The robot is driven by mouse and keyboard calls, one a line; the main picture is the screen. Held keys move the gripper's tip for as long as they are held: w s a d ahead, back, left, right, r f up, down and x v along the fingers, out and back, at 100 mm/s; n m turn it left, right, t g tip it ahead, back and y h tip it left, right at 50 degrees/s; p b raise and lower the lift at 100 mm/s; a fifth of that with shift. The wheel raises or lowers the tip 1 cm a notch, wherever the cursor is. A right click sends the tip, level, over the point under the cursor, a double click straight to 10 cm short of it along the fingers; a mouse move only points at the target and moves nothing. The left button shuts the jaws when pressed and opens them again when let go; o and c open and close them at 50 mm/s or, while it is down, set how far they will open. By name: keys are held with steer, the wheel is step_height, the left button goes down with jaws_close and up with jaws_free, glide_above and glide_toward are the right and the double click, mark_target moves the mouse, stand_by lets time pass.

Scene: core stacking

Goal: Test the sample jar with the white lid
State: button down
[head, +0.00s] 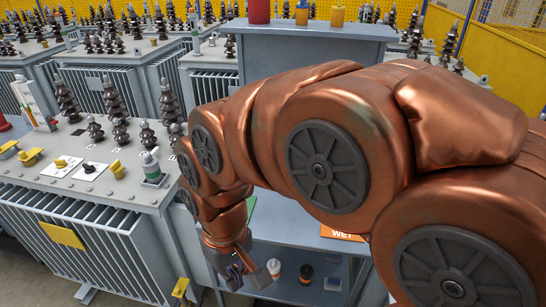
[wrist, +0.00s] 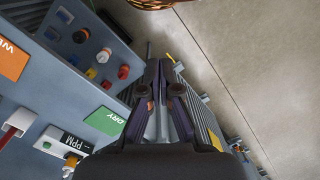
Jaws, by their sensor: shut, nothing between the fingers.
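A small jar with a white top (head: 274,267) stands on the lower shelf in the head view, just right of my gripper (head: 246,272). A white-topped item (wrist: 104,56) also shows among several coloured ones in the wrist view; I cannot tell if it is the same jar. My gripper's fingers (wrist: 158,72) are shut and empty, pointing away from the coloured items in the wrist view.
A dark-topped jar (head: 306,273) stands beside the white-topped one. Red (head: 259,12), blue-and-orange (head: 302,12) and yellow (head: 337,15) containers stand on the grey cabinet. A finned transformer (head: 85,195) with tall insulators is at left. Bare floor (wrist: 260,60) shows at right.

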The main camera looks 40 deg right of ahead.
steer(key=w+d+m+t+b, duration=0.1)
steer(key=w+d+m+t, duration=0.1)
steer(key=w+d, duration=0.5)
steer(key=w+d+r+m+t+b, duration=0.1)
steer(key=w+d+m+t, duration=0.15)
steer(key=w, duration=0.85)
steer(key=w+d+m+t+b, duration=0.15)
steer(key=w+d, duration=0.35)
steer(key=w, duration=0.5)
steer(key=w+d+m+t+h+b, duration=0.1)
steer(key=w+d+m, duration=0.1)
steer(key=d, duration=1.2)
steer(key=w+d+f+m+t+h+b, duration=0.1)
steer(key=w+d+m+t+h, duration=0.1)
steer(key=d, duration=1.3)
steer(key=w+m, duration=0.1)
steer(key=m, duration=0.1)
steer(key=shift+d+f+m+h, duration=0.25)
steer(key=shift+f+m+h, duration=0.05)
steer(key=shift+f, duration=0.2)
